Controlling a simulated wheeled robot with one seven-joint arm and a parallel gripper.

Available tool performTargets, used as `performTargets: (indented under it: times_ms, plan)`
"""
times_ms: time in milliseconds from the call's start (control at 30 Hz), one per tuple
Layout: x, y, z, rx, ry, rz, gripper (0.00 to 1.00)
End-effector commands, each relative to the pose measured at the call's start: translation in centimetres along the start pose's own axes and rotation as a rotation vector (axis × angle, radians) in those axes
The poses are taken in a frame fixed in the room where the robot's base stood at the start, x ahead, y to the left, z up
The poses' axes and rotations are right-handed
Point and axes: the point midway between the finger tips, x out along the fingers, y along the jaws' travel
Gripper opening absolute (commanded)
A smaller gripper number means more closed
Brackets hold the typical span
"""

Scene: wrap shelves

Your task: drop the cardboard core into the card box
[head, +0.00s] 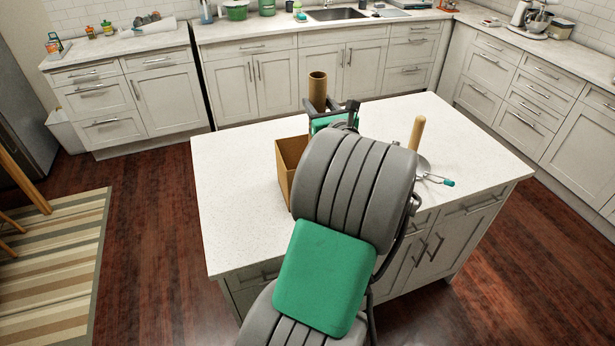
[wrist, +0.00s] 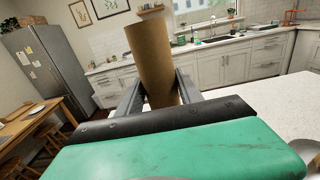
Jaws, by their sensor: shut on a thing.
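The cardboard core (head: 318,88) is a brown tube standing roughly upright, with its open top end showing in the head view. My gripper (head: 332,108) is shut on it. In the wrist view the core (wrist: 152,55) rises between the two fingers of my gripper (wrist: 158,88), tilted slightly to the left. The card box (head: 286,178) is a brown open box on the white island, just left of my arm. My arm hides its right part, and its inside shows only in part. The core is beyond the box, toward the back of the island.
The white island top (head: 235,190) is clear on the left. A wooden rolling-pin-like handle (head: 417,132) and a metal utensil with a teal tip (head: 436,179) are right of my arm. Back counters (head: 285,27) hold a sink and kitchen items.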

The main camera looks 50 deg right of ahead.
Motion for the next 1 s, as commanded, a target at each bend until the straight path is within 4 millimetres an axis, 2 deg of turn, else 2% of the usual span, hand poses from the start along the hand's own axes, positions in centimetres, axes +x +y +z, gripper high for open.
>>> performTargets:
  times_ms: [33,233,567,600,900,1000]
  plan:
    - [0.0,-0.1,-1.6,0.000,0.000,-0.002,0.23]
    - [0.0,-0.1,-4.2,0.000,0.000,-0.001,0.23]
    - [0.0,0.1,-4.4,0.000,0.000,0.002,0.23]
    - [0.0,0.1,-4.4,0.000,0.000,0.002,0.44]
    - [0.0,0.2,-4.4,0.001,0.000,0.003,0.68]
    - [0.0,0.2,-4.4,0.001,0.000,0.003,0.68]
